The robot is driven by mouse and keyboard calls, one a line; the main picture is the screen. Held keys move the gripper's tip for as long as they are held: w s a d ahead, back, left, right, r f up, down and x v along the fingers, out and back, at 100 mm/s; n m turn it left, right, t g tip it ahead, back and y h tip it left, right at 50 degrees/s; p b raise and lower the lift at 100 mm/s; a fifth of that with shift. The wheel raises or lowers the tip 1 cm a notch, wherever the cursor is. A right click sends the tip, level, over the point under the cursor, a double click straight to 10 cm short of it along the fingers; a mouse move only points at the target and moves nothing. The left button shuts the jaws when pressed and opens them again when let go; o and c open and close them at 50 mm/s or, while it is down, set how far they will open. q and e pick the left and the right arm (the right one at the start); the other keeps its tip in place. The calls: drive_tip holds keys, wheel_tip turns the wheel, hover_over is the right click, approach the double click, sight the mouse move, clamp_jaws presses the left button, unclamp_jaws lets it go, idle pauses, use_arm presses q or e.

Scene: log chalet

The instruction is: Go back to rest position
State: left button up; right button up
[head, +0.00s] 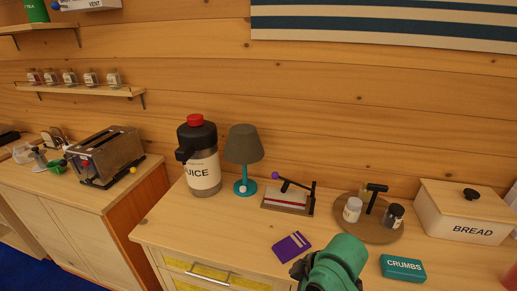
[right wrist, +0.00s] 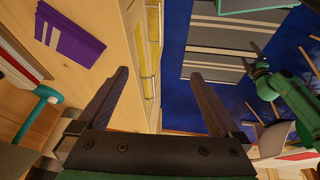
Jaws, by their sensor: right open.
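My right arm comes in at the bottom of the head view with its green links, and the dark part of the right gripper (head: 299,269) shows beside them, partly hidden. In the right wrist view the right gripper (right wrist: 160,74) has its two dark fingers wide apart with nothing between them. It hangs above the counter's front edge. A green arm that looks like my left one shows at the right of that view. Its dark end, the left gripper (right wrist: 260,67), is too small to read. The left arm is not in the head view.
On the counter (head: 225,225) are a purple packet (head: 291,247), a teal crumbs box (head: 403,268), a juice jug (head: 204,172), a lamp (head: 244,145), a round tray (head: 372,233) with jars and a bread box (head: 468,215). A toaster (head: 108,155) stands left.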

drive_tip(key=s+d+f+m+t+h, duration=0.1)
drive_tip(key=s+d+f+m+h, duration=0.15)
drive_tip(key=s+d+m, duration=0.45)
drive_tip(key=s+d+f+m+h, duration=0.1)
drive_tip(key=s+d+f+m, duration=0.15)
drive_tip(key=d+m, duration=0.4)
wheel_tip(320, 180, down, 23)
drive_tip(key=s+d+n+g, duration=0.1)
drive_tip(key=d+n, duration=0.1)
drive_tip(key=s+d+f+g+b, duration=0.1)
drive_tip(key=s+d+f, duration=0.1)
drive_tip(key=s+f, duration=1.5)
drive_tip(key=shift+s+d+g+b, duration=0.25)
drive_tip(key=shift+s+g+b, duration=0.05)
drive_tip(key=shift+s+b, duration=0.15)
drive_tip(key=shift+f, duration=0.15)
